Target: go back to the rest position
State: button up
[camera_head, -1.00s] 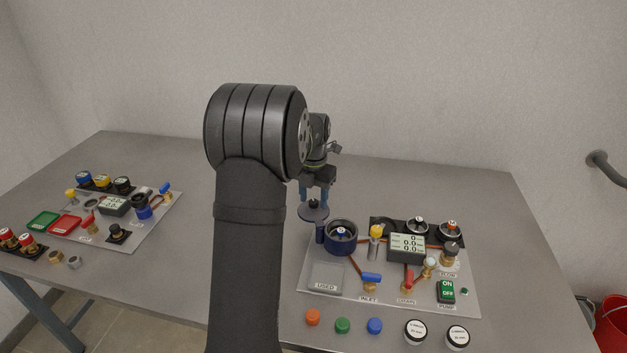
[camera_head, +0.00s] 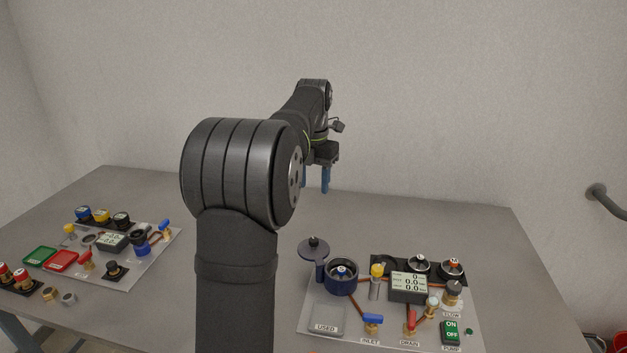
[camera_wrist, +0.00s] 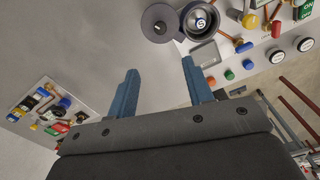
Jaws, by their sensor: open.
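My gripper (camera_head: 315,180) is raised above the table behind the right-hand panel, with its blue fingers pointing down. In the wrist view the two blue fingers (camera_wrist: 160,88) stand wide apart with nothing between them. A round dark lid (camera_head: 313,248) with a knob sits beside the blue round housing (camera_head: 341,278), at its upper left, apart from my gripper. The housing is uncovered and a blue-and-white part shows inside it. The lid also shows in the wrist view (camera_wrist: 160,22).
The right panel (camera_head: 345,308) carries a display (camera_head: 408,287), valves, a pump switch (camera_head: 450,331) and a USED tray (camera_head: 326,318). A second panel (camera_head: 150,265) with coloured trays stands at the left. The table's (camera_head: 240,180) back is clear. A handrail (camera_head: 607,200) is on the right wall.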

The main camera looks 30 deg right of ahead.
aim_at(314, 239)
dwell(0.5)
notch_tip(314, 239, down, 18)
jog(key=shift+r, duration=0.25)
dwell(0.3)
notch_tip(314, 239, up, 17)
notch_tip(314, 239, down, 17)
jog(key=shift+d+f, duration=0.1)
jog(key=d+m, duration=0.1)
jog(key=m, duration=0.1)
jog(key=s+d+m, duration=0.1)
jog(key=m, duration=0.1)
jog(key=shift+m, duration=0.3)
jog(key=s+m, duration=0.1)
jog(key=m, duration=0.1)
jog(key=d+m, duration=0.1)
jog(key=m, duration=0.1)
jog(key=shift+s+d, duration=0.2)
jog(key=shift+s, duration=0.2)
jog(key=shift+s+d+m, duration=0.1)
jog(key=shift+s+m, duration=0.6)
jog(key=shift+m, duration=0.85)
jog(key=shift+s+d+m, duration=0.1)
jog(key=shift+s+m, duration=0.6)
jog(key=shift+m, duration=0.8)
jog(key=shift+s+d+m, duration=0.1)
jog(key=shift+s+m, duration=0.6)
jog(key=shift+m, duration=0.85)
